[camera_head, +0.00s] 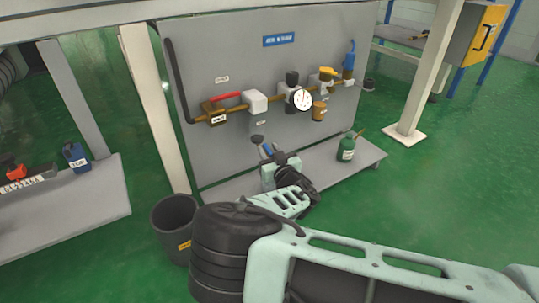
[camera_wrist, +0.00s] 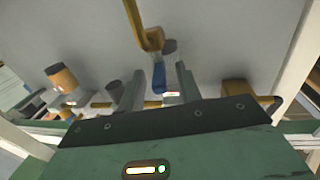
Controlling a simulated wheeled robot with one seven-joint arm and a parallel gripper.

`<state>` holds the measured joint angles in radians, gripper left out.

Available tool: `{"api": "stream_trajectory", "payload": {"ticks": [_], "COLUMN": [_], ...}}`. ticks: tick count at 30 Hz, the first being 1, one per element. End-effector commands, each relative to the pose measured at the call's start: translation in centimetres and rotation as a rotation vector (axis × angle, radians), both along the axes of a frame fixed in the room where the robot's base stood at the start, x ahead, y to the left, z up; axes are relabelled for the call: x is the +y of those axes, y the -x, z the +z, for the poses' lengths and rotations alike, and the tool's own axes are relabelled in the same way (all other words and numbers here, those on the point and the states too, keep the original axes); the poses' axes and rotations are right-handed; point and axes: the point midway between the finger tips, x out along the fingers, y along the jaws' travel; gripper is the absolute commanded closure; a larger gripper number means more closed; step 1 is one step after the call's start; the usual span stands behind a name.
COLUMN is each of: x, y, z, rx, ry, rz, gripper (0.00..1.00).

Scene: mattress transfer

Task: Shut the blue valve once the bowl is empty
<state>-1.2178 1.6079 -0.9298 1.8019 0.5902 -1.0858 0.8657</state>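My gripper (camera_head: 266,149) is low in front of the grey panel, left of the gauge. In the wrist view its fingers (camera_wrist: 160,88) stand either side of a small blue lever (camera_wrist: 158,77), with gaps showing, so it looks open. A bent brass pipe (camera_wrist: 146,32) lies beside the lever. Another blue handle (camera_head: 349,60) stands upright at the panel's upper right. An amber bowl (camera_head: 319,110) hangs below the pipe right of the gauge, and it also shows in the wrist view (camera_wrist: 62,77). I cannot tell what any bowl holds.
The pipe carries a red-handled valve (camera_head: 226,98), a white block (camera_head: 255,102), a round gauge (camera_head: 302,99) and a yellow handle (camera_head: 329,72). A green oil can (camera_head: 346,149) stands on the base ledge. A dark bucket (camera_head: 174,222) is on the floor left of my arm.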

Motion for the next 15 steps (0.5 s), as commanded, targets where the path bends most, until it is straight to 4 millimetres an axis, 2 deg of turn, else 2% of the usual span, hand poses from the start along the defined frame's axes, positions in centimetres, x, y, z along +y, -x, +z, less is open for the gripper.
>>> {"api": "stream_trajectory", "payload": {"ticks": [6,10,15], "x": [0.02,0.01,0.01], "y": [-0.02,0.00,0.01], "z": [0.04,0.03,0.01], "rx": [0.000,0.000,0.000], "ry": [0.000,-0.001,-0.001], "rz": [0.000,0.000,-0.001], "gripper": [0.65,1.00,1.00]}}
